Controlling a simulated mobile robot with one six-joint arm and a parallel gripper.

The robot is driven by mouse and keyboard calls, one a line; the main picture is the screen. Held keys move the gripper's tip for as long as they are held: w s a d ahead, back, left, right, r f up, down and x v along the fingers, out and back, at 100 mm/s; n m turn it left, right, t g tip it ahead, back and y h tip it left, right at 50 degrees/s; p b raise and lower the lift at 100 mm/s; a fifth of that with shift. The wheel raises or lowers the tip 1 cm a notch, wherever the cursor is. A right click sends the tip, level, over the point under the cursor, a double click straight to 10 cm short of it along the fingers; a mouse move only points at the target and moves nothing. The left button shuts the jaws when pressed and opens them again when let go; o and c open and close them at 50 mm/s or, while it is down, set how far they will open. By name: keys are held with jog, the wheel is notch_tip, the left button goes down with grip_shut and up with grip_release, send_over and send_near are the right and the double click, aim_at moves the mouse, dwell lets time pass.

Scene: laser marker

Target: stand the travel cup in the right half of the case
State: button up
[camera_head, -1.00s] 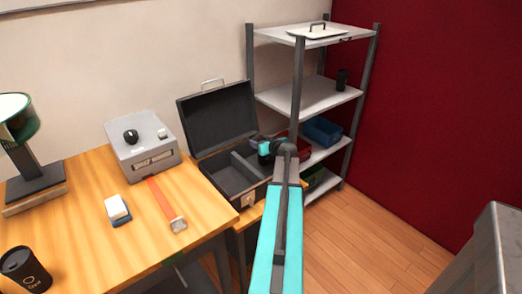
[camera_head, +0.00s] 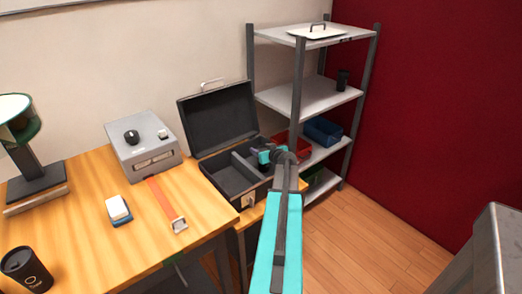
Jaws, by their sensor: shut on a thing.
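The open black case (camera_head: 217,172) stands beyond the wooden table's right end, its lid raised at the back. A divider splits its inside into a left and a right half. My gripper (camera_head: 261,153) is at the right half, seen from behind and small. It is shut on a small dark thing, which I take for the travel cup; my gripper and arm hide most of it. Whether it touches the case floor cannot be seen. The left half looks empty.
A black tumbler (camera_head: 26,271) stands on the table (camera_head: 80,225) at front left, and a dark cup (camera_head: 342,80) on the shelf rack (camera_head: 310,96). A grey box (camera_head: 142,152), an orange strap and a white-and-blue block lie left of the case.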

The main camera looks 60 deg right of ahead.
jog(key=shift+f+b, duration=0.1)
jog(key=shift+b, duration=0.2)
jog(key=o, duration=0.7)
jog(key=shift+r+p, duration=0.2)
jog(key=shift+p, duration=0.15)
jog(key=shift+s+a+r, duration=0.15)
jog(key=shift+s+a, duration=0.2)
jog(key=shift+s, duration=0.2)
jog(key=shift+b+v, duration=1.25)
jog(key=shift+v, duration=4.1)
jog(key=shift+s, duration=0.1)
